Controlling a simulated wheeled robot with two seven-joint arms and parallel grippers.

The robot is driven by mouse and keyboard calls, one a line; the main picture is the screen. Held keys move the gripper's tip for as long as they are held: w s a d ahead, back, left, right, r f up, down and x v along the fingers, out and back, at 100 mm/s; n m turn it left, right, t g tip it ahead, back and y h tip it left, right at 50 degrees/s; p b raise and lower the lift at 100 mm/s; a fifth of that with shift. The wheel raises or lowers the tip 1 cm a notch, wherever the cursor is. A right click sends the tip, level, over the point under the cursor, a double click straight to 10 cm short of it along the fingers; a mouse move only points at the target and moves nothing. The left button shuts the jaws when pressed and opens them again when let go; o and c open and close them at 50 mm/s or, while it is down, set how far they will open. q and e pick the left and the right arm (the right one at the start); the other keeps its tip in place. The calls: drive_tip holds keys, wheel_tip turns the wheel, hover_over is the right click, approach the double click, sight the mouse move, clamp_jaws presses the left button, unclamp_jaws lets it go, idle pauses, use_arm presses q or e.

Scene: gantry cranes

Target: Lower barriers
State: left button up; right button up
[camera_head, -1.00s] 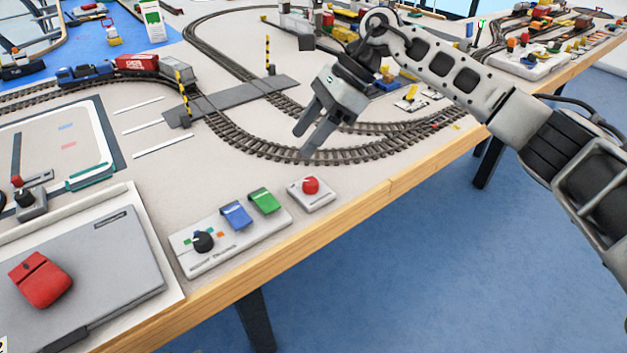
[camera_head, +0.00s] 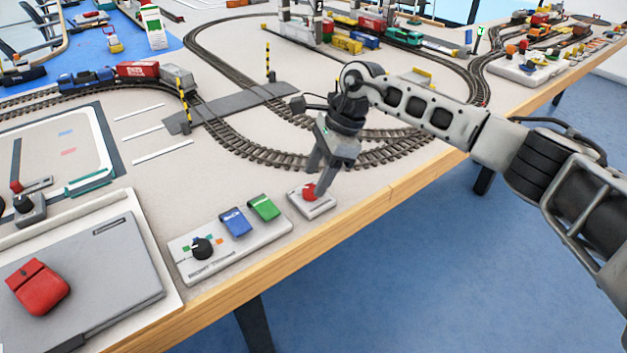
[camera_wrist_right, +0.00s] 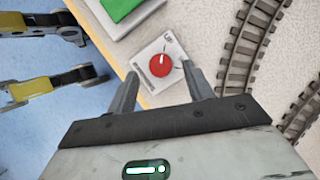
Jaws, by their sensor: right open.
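Two yellow-and-black striped barriers stand upright in the head view, the near barrier (camera_head: 183,106) and the far barrier (camera_head: 268,63), beside the grey track crossing (camera_head: 240,105). A round red control (camera_head: 309,191) with a white mark on top sits on a small white box (camera_head: 322,208) near the table's front edge. It also shows in the right wrist view (camera_wrist_right: 159,65). My right gripper (camera_head: 318,182) is open and points down at this control, its fingers (camera_wrist_right: 160,75) on either side of it in the wrist view. Contact cannot be told. My left gripper is out of view.
A white panel with a black knob (camera_head: 202,248), a blue switch (camera_head: 235,222) and a green switch (camera_head: 264,207) lies left of the red control. A train with a blue engine (camera_head: 86,79) stands on the track left of the crossing. A red mouse-like object (camera_head: 40,287) lies nearer.

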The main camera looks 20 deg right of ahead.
sight(311, 192)
drive_tip(key=shift+x, duration=1.25)
drive_tip(key=c, duration=1)
drive_tip(key=shift+o, duration=0.2)
